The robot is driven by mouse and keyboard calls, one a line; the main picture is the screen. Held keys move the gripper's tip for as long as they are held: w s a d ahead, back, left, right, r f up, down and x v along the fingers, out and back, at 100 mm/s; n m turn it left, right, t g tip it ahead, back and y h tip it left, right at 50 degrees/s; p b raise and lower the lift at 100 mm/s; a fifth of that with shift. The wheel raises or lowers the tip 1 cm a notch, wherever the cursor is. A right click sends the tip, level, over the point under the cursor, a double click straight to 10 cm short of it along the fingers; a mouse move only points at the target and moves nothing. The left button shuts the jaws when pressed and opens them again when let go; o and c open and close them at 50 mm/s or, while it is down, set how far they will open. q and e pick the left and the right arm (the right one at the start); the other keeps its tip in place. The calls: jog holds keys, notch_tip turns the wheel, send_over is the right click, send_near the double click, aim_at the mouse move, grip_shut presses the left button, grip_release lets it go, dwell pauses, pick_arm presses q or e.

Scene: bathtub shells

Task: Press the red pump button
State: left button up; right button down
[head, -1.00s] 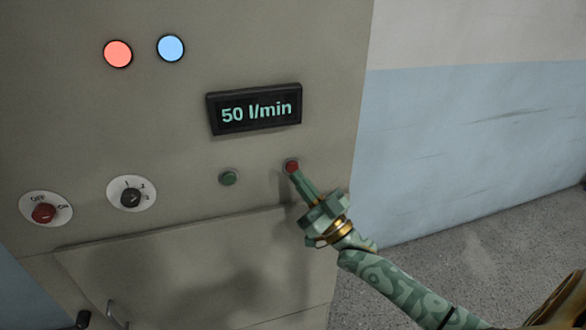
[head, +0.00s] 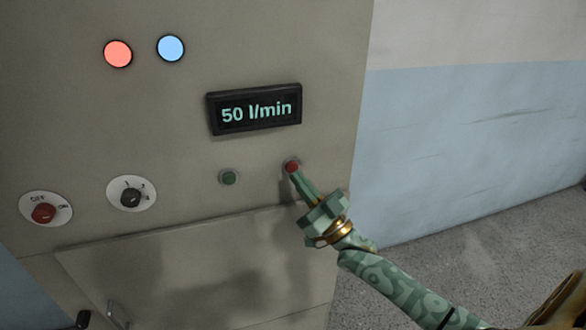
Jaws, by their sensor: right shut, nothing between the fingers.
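The red pump button (head: 292,166) is a small round button on the front of the grey cabinet, below and right of the display. My right gripper (head: 297,174) is shut and empty. Its fingertips are at the lower edge of the red button and cover part of it; I cannot tell whether they touch it or how far the button is pressed in. My left gripper does not show.
The grey cabinet (head: 200,130) also carries a green button (head: 228,178), a lit display (head: 255,109) reading 50 l/min, a black selector (head: 130,197), a red OFF/ON knob (head: 43,212), and lit red (head: 117,54) and blue (head: 170,48) lamps. Open floor lies right.

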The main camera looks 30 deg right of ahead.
jog(key=shift+w, duration=0.1)
dwell(0.3)
jog(key=shift+w+d, duration=0.1)
jog(key=shift+w, duration=0.25)
jog(key=shift+w+d, duration=0.1)
jog(key=shift+w, duration=0.3)
dwell(0.6)
jog(key=shift+s, duration=0.1)
jog(key=shift+s+a+p, duration=0.2)
jog(key=shift+s+p, duration=0.1)
jog(key=shift+s, duration=0.45)
